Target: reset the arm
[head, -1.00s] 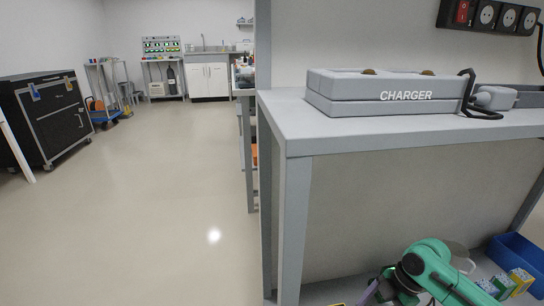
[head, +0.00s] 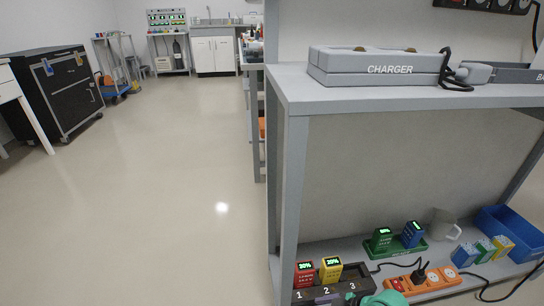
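Only a small teal part of my arm (head: 386,299) shows at the bottom edge of the head view, in front of the lower shelf. A small purple-grey piece beside it may belong to my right gripper; its fingers are cut off or hidden, so I cannot tell whether it is open or shut. My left arm and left gripper are not in view.
A dark numbered rack (head: 350,278) holds red and yellow batteries. Behind it, a green tray (head: 399,247) holds green and blue ones. An orange power strip (head: 430,283), grey mug (head: 441,225) and blue bin (head: 506,236) stand right. The charger (head: 380,66) lies above. Floor at left is clear.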

